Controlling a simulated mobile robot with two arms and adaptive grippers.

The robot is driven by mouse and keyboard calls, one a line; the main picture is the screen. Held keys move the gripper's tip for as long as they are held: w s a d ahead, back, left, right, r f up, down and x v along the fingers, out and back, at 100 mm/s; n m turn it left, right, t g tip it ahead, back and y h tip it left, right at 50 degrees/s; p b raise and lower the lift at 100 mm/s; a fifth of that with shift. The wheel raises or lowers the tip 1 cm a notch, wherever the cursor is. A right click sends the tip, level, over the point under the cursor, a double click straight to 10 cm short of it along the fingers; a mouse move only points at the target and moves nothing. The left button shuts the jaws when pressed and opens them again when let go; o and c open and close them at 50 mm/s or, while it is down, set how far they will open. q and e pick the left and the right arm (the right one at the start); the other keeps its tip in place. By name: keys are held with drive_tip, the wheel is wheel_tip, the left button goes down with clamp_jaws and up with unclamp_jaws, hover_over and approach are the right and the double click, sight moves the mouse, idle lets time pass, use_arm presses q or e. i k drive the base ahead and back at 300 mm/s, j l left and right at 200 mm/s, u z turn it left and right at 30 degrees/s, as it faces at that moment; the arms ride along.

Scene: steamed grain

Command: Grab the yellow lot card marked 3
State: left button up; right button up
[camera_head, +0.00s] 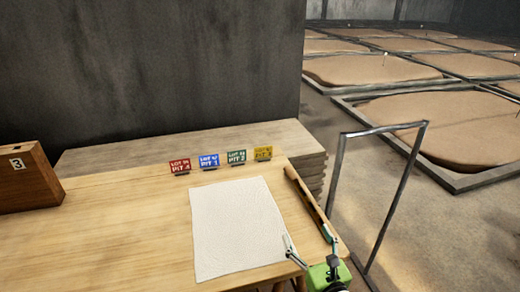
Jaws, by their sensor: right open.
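The yellow lot card (263,153) stands upright in a small dark holder near the back edge of the wooden table. It is the rightmost card in a short row, and its last character is too small to read surely. My right gripper (307,237) is open and empty at the table's front right corner, well in front of the yellow card and apart from it. My left gripper is not in view.
Red (180,166), blue (209,161) and green (236,158) cards stand left of the yellow one. A white cloth or sheet (235,228) lies in front. A wooden box (28,178) marked 3 stands left. A metal frame (395,190) stands right of the table.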

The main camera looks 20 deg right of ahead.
sight(262, 154)
drive_tip(key=i+l, duration=0.1)
drive_tip(key=i, duration=1)
